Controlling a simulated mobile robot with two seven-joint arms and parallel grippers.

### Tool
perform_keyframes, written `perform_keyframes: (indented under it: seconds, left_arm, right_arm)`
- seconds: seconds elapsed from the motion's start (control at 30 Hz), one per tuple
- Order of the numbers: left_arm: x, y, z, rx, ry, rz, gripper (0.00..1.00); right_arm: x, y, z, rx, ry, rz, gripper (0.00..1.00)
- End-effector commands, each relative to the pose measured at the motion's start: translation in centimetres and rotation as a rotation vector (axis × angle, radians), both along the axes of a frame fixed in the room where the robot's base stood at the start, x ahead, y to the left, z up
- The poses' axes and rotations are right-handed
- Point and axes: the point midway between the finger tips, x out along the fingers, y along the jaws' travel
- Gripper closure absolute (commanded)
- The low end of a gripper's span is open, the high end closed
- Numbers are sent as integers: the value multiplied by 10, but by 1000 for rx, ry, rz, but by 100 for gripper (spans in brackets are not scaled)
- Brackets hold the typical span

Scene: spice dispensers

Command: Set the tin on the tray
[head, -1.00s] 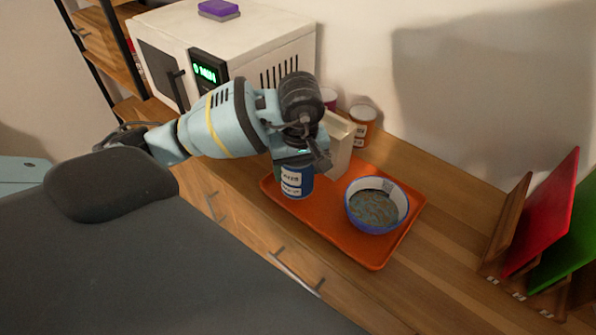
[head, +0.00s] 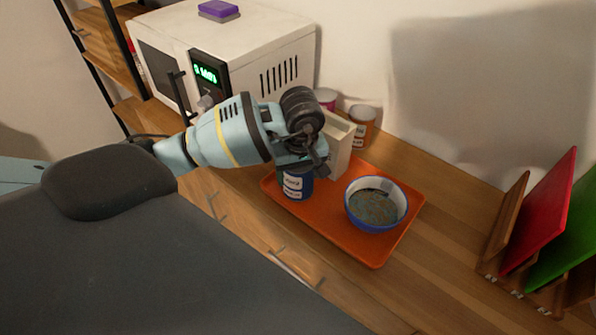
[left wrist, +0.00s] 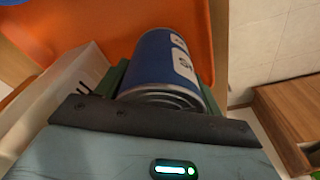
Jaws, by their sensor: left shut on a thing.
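The blue tin (head: 297,186) with a white label is upright at the left part of the orange tray (head: 350,240). My left gripper (head: 300,168) is above it and shut on it, hiding its top. In the left wrist view the tin (left wrist: 160,58) lies between the fingers, with the orange tray (left wrist: 110,30) beyond it. I cannot tell whether the tin's base touches the tray. My right gripper is not in view.
A blue-rimmed bowl (head: 376,204) with dark contents stands on the tray's right part. A cream box (head: 340,143) is close behind my gripper. A white microwave (head: 260,50), an orange-brown jar (head: 362,122) and a rack of coloured boards (head: 540,215) stand around. Counter right of the tray is clear.

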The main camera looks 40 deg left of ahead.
Motion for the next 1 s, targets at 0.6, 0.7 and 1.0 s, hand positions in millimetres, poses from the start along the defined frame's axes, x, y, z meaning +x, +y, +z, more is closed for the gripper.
perform_keyframes:
  seconds: [0.6,0.7,1.0]
  left_arm:
    - [0,0,-1,0,0,0,11]
    - [0,0,5,0,-2,0,11]
    - [-3,-5,59,1,-6,0,11]
  right_arm:
    - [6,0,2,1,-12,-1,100]
    - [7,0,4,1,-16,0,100]
    - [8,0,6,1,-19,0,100]
